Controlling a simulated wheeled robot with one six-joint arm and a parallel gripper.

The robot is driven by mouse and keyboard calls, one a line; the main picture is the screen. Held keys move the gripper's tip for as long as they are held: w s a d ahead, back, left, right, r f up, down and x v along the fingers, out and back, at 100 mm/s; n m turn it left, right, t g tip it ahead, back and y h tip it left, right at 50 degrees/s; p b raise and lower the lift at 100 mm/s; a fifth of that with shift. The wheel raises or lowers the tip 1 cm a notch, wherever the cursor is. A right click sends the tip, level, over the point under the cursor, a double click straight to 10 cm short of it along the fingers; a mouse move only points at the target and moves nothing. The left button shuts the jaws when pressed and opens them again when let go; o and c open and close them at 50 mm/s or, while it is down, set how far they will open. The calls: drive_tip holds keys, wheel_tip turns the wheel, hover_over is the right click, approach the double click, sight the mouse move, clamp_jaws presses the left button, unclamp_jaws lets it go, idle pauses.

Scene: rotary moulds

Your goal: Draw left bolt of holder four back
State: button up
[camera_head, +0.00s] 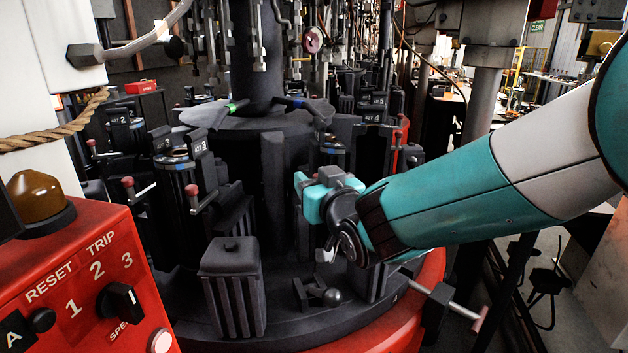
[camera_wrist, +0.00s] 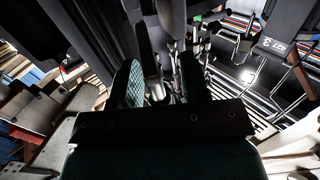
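The plate marked 4 (camera_head: 372,115) stands behind my gripper, to the right of the central column. A dark holder with a blue ring (camera_head: 333,150) stands just below and left of this plate. My gripper (camera_head: 308,195) is in front of this holder, at its lower left. The wrist view shows its two fingers (camera_wrist: 158,68) apart, with a gap between them. Grey metal rods (camera_wrist: 172,60) show in and beyond the gap; I cannot tell whether a finger touches one. The left bolt of holder four cannot be made out in the head view, where my gripper and arm cover that area.
The holder marked 3 (camera_head: 200,147) stands left, with red-knobbed bolts (camera_head: 191,190) beside it. A ribbed dark block (camera_head: 232,285) and a ball-ended lever (camera_head: 331,297) stand in front. A red control panel (camera_head: 75,290) fills the lower left.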

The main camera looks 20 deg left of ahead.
drive_tip(key=b+v, duration=0.5)
drive_tip(key=v, duration=1.2)
drive_tip(key=shift+d, duration=0.2)
drive_tip(key=shift+s+r, duration=0.1)
drive_tip(key=w+d+m+g+h+p, duration=0.2)
drive_tip(key=d+m+g+h+p, duration=0.25)
drive_tip(key=d, duration=0.65)
drive_tip(key=s+d+r+n+g+h+p, duration=0.1)
drive_tip(key=s+d+r+g+h+p, duration=0.1)
drive_tip(key=s, duration=0.6)
drive_tip(key=s+d+r+n+g+h+p, duration=0.1)
drive_tip(key=s+d+r+g+h+p, duration=0.1)
drive_tip(key=s+d+g+p, duration=0.2)
drive_tip(key=s+d+g, duration=0.2)
drive_tip(key=s+d, duration=0.2)
drive_tip(key=d, duration=0.1)
drive_tip(key=shift+s+r, duration=0.3)
